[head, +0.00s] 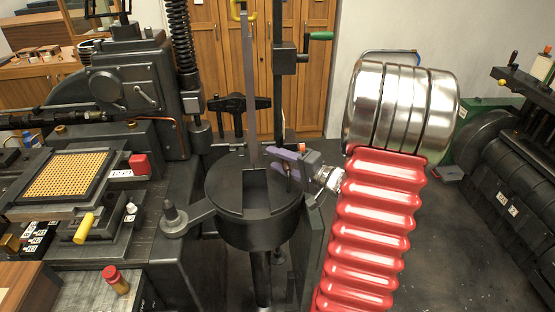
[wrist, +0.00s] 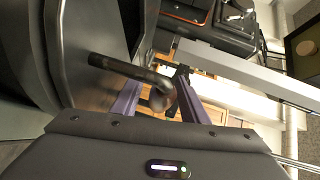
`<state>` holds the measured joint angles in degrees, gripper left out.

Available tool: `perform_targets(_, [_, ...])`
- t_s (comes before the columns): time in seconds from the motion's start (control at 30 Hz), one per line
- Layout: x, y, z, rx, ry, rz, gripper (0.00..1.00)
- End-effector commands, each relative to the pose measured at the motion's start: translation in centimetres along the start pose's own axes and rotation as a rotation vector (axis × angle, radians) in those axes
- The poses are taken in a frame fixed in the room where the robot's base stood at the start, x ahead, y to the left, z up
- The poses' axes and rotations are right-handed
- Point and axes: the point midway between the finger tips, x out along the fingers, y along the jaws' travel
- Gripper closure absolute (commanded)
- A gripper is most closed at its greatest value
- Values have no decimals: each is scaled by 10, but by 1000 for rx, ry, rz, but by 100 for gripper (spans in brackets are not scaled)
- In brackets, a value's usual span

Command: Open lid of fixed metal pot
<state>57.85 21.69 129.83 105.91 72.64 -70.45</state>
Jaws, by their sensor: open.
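The fixed metal pot (head: 258,232) is a round black vessel in the middle of the head view. Its dark lid (head: 225,180) lies flat across the top, with a slot-like gap in it. My gripper (head: 284,160) is at the right rim of the pot, its purple fingers open and pointing left. In the wrist view a round dark metal body (wrist: 65,50) fills the left side. A dark curved handle (wrist: 125,68) juts from it, and its rounded end lies between the open fingers of my gripper (wrist: 158,92). I cannot tell whether the fingers touch it.
A tall grey bar (head: 249,90) with a yellow grip rises behind the pot. A black post with a green-handled crank (head: 320,36) stands beside it. A black machine (head: 130,85) is at left, another (head: 510,170) at right. Grey floor shows at right.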

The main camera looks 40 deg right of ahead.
Motion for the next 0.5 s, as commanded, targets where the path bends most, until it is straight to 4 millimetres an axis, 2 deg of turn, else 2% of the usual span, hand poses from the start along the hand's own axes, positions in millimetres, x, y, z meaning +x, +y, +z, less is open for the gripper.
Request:
perform_targets(0.37, [6,0,0,0,0,0,60])
perform_targets(0.5, [6,0,0,0,1,0,68])
